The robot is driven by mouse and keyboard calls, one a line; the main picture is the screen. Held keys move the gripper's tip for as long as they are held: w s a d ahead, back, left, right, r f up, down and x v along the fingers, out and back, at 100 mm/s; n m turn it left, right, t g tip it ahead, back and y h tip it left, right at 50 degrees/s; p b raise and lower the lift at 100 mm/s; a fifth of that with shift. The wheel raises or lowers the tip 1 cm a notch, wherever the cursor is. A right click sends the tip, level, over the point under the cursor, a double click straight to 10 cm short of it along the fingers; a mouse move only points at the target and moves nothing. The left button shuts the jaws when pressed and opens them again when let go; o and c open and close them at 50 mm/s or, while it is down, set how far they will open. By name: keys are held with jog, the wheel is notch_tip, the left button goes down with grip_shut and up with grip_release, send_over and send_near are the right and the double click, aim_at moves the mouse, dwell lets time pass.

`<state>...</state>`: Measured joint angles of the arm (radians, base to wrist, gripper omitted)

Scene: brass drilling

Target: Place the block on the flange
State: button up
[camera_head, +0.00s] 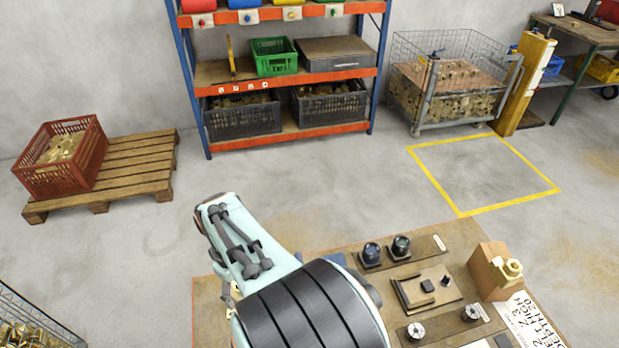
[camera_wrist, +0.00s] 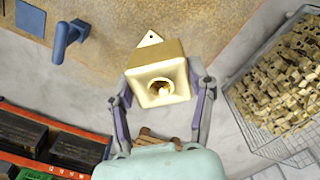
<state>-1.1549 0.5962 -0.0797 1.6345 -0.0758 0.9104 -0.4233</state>
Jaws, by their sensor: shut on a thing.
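In the wrist view, my gripper (camera_wrist: 162,92) is shut on a brass block (camera_wrist: 178,72), one finger on each side of it. The block has a square face with a round hole in the middle. Beyond it, a brass piece (camera_wrist: 150,39) with a small hole in its pointed end shows, perhaps the flange; most of it is hidden behind the block. I cannot tell whether the two touch. In the head view my arm hides the block and nearly all of the gripper.
The wooden bench (camera_head: 440,240) carries fixtures, a wooden block (camera_head: 487,272) with a brass fitting (camera_head: 509,269) and a lettered sheet. A blue post (camera_wrist: 62,42) stands beside the held block. A wire cage (camera_wrist: 290,80) of brass pieces lies past the bench edge.

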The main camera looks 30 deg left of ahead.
jog(key=a+f, duration=0.1)
jog(key=f, duration=0.1)
jog(key=w+a+f, duration=0.1)
jog(key=a+f, duration=0.1)
jog(key=w+a+f, duration=0.1)
jog(key=a+f, duration=0.1)
jog(key=shift+w+f, duration=0.1)
jog(key=shift+w, duration=0.15)
jog(key=shift+f, duration=1.5)
jog(key=shift+f, duration=0.15)
jog(key=o, duration=1.2)
